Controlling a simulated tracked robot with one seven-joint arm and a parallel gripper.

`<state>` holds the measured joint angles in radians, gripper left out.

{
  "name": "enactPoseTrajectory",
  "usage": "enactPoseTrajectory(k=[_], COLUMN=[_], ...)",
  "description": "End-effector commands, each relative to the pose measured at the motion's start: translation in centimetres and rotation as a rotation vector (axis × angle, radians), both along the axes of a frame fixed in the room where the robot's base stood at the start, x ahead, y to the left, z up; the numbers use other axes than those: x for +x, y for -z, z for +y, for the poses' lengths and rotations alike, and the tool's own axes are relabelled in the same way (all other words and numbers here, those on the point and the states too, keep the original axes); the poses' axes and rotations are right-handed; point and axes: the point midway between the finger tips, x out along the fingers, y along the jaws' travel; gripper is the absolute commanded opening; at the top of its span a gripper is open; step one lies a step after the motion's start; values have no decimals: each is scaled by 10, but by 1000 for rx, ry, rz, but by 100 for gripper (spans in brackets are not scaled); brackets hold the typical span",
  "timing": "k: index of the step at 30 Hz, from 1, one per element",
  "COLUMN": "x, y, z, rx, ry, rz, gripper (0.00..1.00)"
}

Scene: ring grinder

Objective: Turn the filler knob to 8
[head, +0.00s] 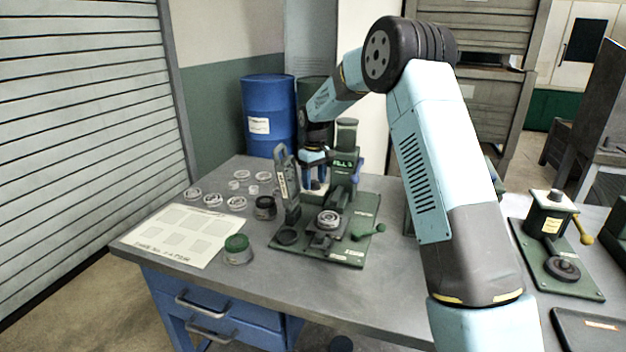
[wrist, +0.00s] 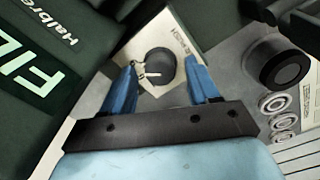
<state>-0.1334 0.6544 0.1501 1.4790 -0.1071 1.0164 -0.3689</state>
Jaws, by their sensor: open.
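The filler knob (wrist: 158,68) is a dark round knob with a pale pointer line, on a cream dial plate (wrist: 186,36) in the wrist view. The numbers around it are too small or hidden to read. My gripper (wrist: 162,80) is open, its two blue fingers on either side of the knob in the picture. I cannot tell how deep the fingertips reach around it; no contact shows. In the head view my gripper (head: 315,186) points down beside the green filler machine (head: 340,200). Its lit display (head: 343,163) seems to read "FILL 0". The knob is hidden there.
A dark upright bracket (head: 287,185) stands close left of my gripper. A dark cylinder (wrist: 280,66) and glass rings show in the wrist view. A green-lidded jar (head: 237,249) and white sheet (head: 172,233) lie left. Another machine (head: 552,225) stands right.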

Motion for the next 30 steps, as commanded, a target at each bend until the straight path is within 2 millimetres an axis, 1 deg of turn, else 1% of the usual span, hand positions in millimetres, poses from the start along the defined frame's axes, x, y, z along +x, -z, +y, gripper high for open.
enactPoseTrajectory(k=[4, 21, 22, 30], x=[0, 0, 0, 0], y=[0, -1, -1, -1], z=[0, 0, 5, 3], rx=[0, 0, 0, 0], ry=[0, -1, -3, -47], rz=[0, -1, -1, -3], gripper=[59, 4, 4, 4])
